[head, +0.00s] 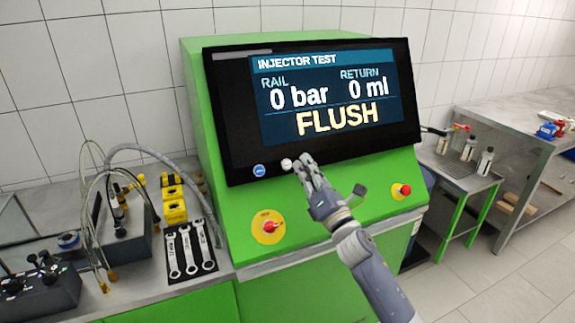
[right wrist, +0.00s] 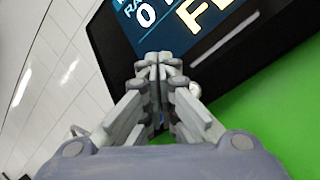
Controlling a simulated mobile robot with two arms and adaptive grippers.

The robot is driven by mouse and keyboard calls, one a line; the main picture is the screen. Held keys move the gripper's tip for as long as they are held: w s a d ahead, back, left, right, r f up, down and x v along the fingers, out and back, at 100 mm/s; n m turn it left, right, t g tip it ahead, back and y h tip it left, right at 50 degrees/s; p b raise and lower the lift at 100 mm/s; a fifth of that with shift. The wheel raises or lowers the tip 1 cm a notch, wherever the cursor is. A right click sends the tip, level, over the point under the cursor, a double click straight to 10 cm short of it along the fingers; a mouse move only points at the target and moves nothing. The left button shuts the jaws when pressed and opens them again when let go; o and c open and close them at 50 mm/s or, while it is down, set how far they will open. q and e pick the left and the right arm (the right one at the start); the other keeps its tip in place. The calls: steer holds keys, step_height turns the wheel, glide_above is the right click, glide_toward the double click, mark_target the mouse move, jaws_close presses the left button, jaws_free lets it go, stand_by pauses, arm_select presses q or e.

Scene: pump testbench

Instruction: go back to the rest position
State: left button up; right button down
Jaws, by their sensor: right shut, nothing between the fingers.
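My right gripper (head: 306,165) is shut and empty. In the head view its fingertips are at the lower edge of the black screen (head: 235,120), close to a small round pale button (head: 286,164). I cannot tell whether they touch it. The right wrist view shows the closed fingers (right wrist: 158,65) pointing at the screen's lower edge, over the green panel (right wrist: 265,125). The screen reads INJECTOR TEST, rail 0 bar, return 0 ml, and FLUSH. My left gripper is not in view.
The green bench has a red knob on a yellow disc (head: 268,227) and another red knob (head: 401,190). Wrenches (head: 188,250), hoses and yellow parts (head: 173,200) lie on the left counter. Bottles (head: 484,161) stand on a side table (head: 455,175). The floor at right is mostly clear.

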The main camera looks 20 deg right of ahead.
stand_by(0.4)
steer(key=s+a+f+m+g+h, duration=0.15)
steer(key=s+f+m+g, duration=0.35)
steer(key=s+f+m, duration=0.5)
steer(key=s+f+m+g+h, duration=0.3)
steer(key=s+f+m+g, duration=0.2)
steer(key=s+f+m, duration=0.6)
steer(key=s+a+f+m+g+y, duration=0.1)
steer(key=s+a+f+m+g, duration=0.25)
steer(key=s, duration=0.65)
steer(key=s+a+f+m+g+y, duration=0.25)
steer(key=s+a+f+g, duration=0.2)
steer(key=s, duration=0.55)
step_height(320, 180, down, 26)
steer(key=d+g+h, duration=0.1)
steer(key=s+d+f+g, duration=0.1)
steer(key=s+d+f, duration=0.2)
steer(key=s+f, duration=1.4)
steer(key=shift+s+f+g+b, duration=0.35)
steer(key=shift+f+g+b, duration=0.05)
steer(key=shift+f+b, duration=0.05)
